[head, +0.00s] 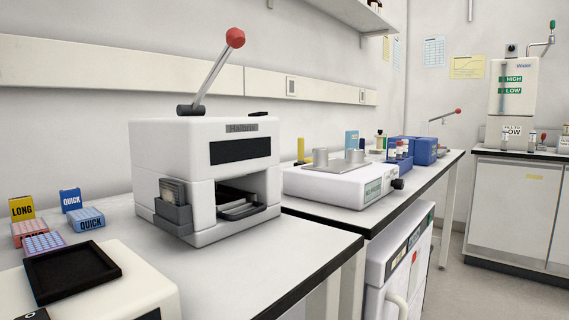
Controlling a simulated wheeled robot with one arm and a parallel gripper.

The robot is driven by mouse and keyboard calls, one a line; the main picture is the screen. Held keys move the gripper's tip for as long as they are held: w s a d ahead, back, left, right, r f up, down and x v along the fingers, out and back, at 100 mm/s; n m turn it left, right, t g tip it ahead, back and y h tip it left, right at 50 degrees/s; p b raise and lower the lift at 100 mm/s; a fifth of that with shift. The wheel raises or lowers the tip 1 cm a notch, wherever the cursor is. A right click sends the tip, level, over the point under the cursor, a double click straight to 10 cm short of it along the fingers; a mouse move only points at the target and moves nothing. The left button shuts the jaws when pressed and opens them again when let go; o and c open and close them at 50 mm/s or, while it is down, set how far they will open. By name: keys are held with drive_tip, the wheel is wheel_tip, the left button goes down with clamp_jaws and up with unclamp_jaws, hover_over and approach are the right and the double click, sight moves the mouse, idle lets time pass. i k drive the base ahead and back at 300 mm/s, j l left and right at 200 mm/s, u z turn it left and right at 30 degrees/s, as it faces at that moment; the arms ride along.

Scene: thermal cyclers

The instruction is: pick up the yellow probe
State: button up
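A small upright yellow object (301,150) stands on the far bench behind the white device with metal discs. It is the most probe-like yellow thing in view, but it is too small to tell for sure. My gripper is not in view.
A white machine with a red-knobbed lever (234,140) stands on the near bench (290,262). A white device (335,187) with metal discs stands on the far bench. A black tray (72,271), blue QUICK boxes (87,219) and blue units (424,151) also show. Floor is clear at right.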

sight(301, 143)
drive_tip(key=i+l+u, duration=0.1)
drive_tip(key=i+l, duration=0.2)
drive_tip(key=i+l+u, duration=0.1)
drive_tip(key=i+l, duration=0.2)
drive_tip(key=l, duration=0.25)
